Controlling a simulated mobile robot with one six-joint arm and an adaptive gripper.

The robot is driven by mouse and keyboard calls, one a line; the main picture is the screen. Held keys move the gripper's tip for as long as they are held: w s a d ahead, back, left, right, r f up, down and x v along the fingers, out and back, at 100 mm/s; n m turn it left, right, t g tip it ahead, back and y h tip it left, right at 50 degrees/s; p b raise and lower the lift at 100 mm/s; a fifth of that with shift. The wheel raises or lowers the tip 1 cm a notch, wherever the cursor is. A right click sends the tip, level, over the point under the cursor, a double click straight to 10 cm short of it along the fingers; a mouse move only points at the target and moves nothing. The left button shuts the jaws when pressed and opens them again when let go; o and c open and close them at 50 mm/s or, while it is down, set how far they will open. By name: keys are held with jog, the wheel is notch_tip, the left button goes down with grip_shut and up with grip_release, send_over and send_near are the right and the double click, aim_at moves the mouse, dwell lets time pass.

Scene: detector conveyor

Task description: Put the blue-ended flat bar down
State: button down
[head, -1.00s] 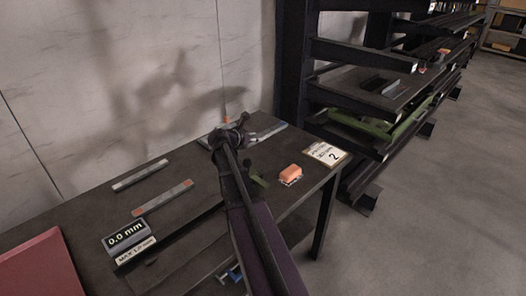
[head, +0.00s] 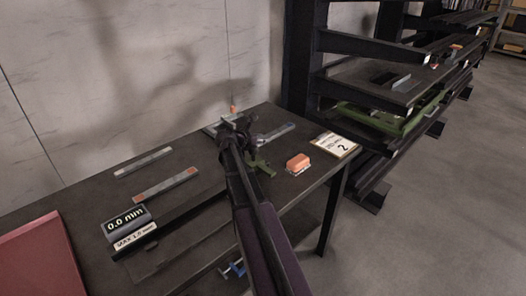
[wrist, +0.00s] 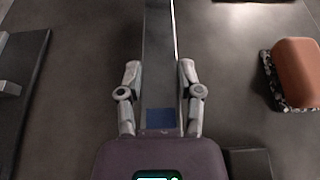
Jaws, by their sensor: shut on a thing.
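The blue-ended flat bar (wrist: 158,45) is a long grey strip with a blue patch at its near end. In the wrist view my gripper (wrist: 158,82) is shut on it near that patch, one finger on each side. The bar runs straight away toward the top of that view. In the head view my gripper (head: 236,130) is over the far right part of the dark table (head: 95,205). A grey length of the bar (head: 276,132) shows to its right. My arm hides the blue end there. I cannot tell whether the bar touches the table.
An orange-topped block (head: 298,163) and a card marked 2 (head: 335,144) lie to the right. A green piece (head: 262,166) is close to my gripper. Two other bars, one grey (head: 143,162) and one red-ended (head: 165,185), and a 0.0 mm display (head: 127,220) are left.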

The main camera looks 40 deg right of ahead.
aim_at(262, 151)
jog(key=shift+f, duration=0.25)
dwell(0.3)
jog(key=shift+f+b, duration=1.75)
jog(key=shift+b, duration=0.15)
jog(key=shift+c, duration=1.3)
grip_release()
jog(key=shift+a+r, duration=0.1)
jog(key=shift+a, duration=0.05)
jog(key=p+v, duration=0.4)
jog(key=v, duration=0.7)
jog(key=shift+a+r+p, duration=0.15)
jog(key=shift+a+p, duration=0.15)
